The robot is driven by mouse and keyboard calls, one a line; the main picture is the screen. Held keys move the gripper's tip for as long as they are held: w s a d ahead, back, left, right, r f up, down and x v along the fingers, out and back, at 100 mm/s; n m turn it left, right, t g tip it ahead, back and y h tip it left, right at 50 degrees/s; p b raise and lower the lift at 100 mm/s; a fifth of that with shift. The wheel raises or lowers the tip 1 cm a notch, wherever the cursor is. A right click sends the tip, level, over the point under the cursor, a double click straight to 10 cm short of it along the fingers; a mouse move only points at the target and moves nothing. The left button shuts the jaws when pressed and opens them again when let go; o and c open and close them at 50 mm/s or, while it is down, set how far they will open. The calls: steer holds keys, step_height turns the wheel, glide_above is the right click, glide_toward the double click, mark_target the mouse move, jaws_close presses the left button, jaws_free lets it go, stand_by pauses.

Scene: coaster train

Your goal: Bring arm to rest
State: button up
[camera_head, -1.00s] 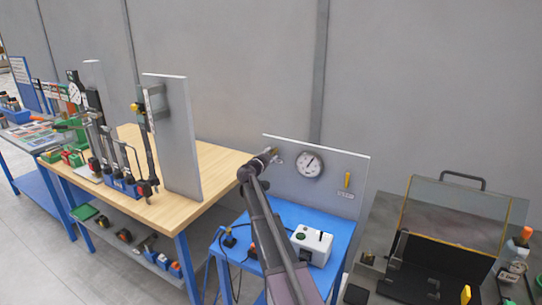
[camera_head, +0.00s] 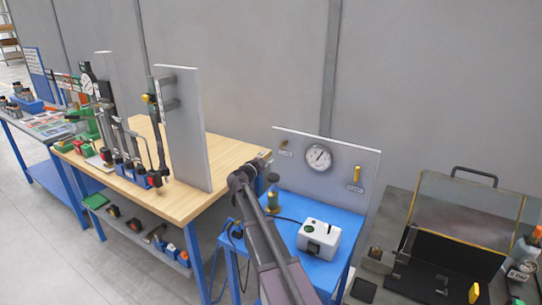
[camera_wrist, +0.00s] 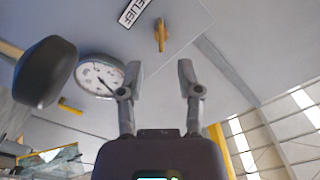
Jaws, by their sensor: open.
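My gripper (camera_wrist: 160,85) shows in the wrist view with its two fingers apart and nothing between them. Beyond the fingers is a yellow lever (camera_wrist: 160,35) on a grey panel, below a label that reads "RELIEF". In the head view my gripper (camera_head: 268,163) is at the end of my arm, in front of the left part of the gauge panel (camera_head: 340,180); its fingers are too small there to make out. The round dial gauge (camera_head: 318,157) is on that panel to the right of my gripper.
Below the panel is a blue table (camera_head: 290,262) with a white box (camera_head: 318,238) and a brass-coloured fitting (camera_head: 273,200). A wooden workbench (camera_head: 225,160) with an upright grey plate (camera_head: 185,130) stands left. A black open case (camera_head: 430,265) is at right.

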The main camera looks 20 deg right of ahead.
steer(key=shift+s+a, duration=0.2)
steer(key=shift+a, duration=0.05)
steer(key=shift+a, duration=0.1)
stand_by(0.4)
steer(key=a+r+n+t+y, duration=0.2)
steer(key=a+n+t+y, duration=0.6)
steer(key=a+n+y, duration=0.25)
steer(key=s+a+f+n+g+y, duration=0.5)
steer(key=s+a+f+n+y, duration=0.25)
steer(key=a, duration=0.25)
steer(key=s+a+f+n+g, duration=0.2)
steer(key=s+f+g, duration=0.6)
steer(key=s, duration=0.4)
steer(key=s+d+f+g+h, duration=0.2)
steer(key=s+g, duration=0.1)
steer(key=s, duration=0.5)
steer(key=s+d+f+g+h, duration=0.1)
steer(key=s+d+f+g, duration=0.2)
steer(key=s, duration=0.4)
steer(key=shift+s+d+m+h, duration=0.3)
steer(key=shift+s+h, duration=0.05)
steer(key=shift+h, duration=0.05)
